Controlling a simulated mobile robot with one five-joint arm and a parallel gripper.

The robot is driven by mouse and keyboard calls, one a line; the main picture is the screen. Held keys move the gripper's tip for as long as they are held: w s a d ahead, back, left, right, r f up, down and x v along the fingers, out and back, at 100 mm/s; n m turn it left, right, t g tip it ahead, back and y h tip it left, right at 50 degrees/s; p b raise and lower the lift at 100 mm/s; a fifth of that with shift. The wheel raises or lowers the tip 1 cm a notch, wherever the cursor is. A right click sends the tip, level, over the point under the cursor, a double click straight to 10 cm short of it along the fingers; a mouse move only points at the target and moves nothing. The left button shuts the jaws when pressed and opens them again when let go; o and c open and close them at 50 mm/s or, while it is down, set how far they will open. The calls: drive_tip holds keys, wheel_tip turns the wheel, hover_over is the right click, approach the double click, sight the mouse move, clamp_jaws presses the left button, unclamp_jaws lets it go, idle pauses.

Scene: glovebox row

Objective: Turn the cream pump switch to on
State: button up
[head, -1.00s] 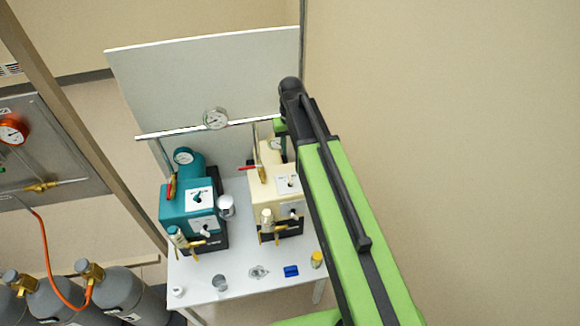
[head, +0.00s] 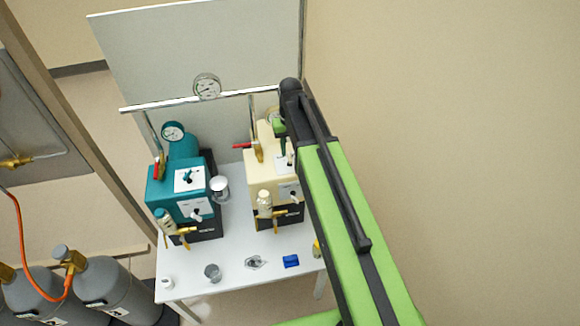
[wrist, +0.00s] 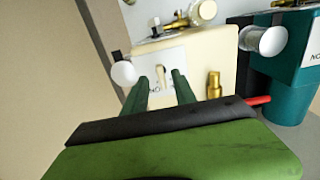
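The cream pump (head: 262,168) stands on the white table, to the right of the teal pump, partly hidden by my arm. In the wrist view the cream pump (wrist: 213,55) fills the upper middle. Its pale switch lever (wrist: 161,76) stands up from a white plate (wrist: 168,62) with partly hidden lettering. My gripper (wrist: 162,88) has its two green fingers apart, one on each side of the lever. The fingers look open, with gaps beside the lever; contact cannot be made out. In the head view my gripper (head: 279,129) is over the cream pump's top.
The teal pump (head: 181,191) stands close by on the left. A gauge (head: 207,87) sits on a rail behind. Small items, including a blue block (head: 291,261), lie along the front of the table (head: 231,280). Grey cylinders (head: 110,287) stand at lower left.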

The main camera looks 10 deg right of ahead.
sight(290, 159)
wheel_tip(290, 159, down, 4)
drive_tip(key=b, duration=0.2)
drive_tip(key=shift+f+b, duration=0.1)
drive_tip(key=shift+b, duration=0.2)
clamp_jaws()
